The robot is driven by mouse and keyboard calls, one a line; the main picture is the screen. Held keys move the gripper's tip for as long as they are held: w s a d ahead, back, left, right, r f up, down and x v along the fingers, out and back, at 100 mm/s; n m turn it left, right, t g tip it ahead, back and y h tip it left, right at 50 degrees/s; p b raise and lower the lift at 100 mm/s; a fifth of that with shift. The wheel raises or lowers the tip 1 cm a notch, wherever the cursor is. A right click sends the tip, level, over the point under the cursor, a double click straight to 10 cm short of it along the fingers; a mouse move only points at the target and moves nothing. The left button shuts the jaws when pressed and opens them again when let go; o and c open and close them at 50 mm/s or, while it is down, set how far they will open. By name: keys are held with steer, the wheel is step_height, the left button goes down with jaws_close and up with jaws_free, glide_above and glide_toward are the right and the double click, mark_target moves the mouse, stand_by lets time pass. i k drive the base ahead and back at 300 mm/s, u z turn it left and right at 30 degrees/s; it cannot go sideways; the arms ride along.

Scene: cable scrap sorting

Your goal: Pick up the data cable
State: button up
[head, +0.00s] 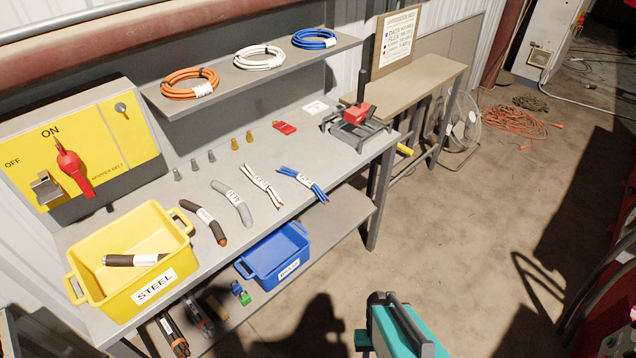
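Several short cable pieces lie in a row on the grey workbench (330,167). They are a black piece with a copper-coloured end (203,222), a grey piece (232,203), a thin white bundle (261,186) and a blue bundle (303,184) at the right. Each has a white label, too small to read surely, so I cannot tell by label which is the data cable. No gripper fingers show. A teal and dark part at the bottom edge may be mine.
A yellow bin (118,230) marked STEEL holds a dark cable piece (136,260). A blue bin (277,258) stands on the lower shelf. Orange (190,84), white (259,57) and blue (314,39) coils lie on the upper shelf. A red-and-black tool (357,122) stands at the bench's right end.

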mark_target(301, 178)
steer(key=z, duration=0.05)
steer(key=k, duration=1.3)
steer(key=u, duration=3.45)
steer(key=i, duration=0.1)
steer(key=z, duration=2)
steer(key=i, duration=1)
steer(key=u, duration=0.1)
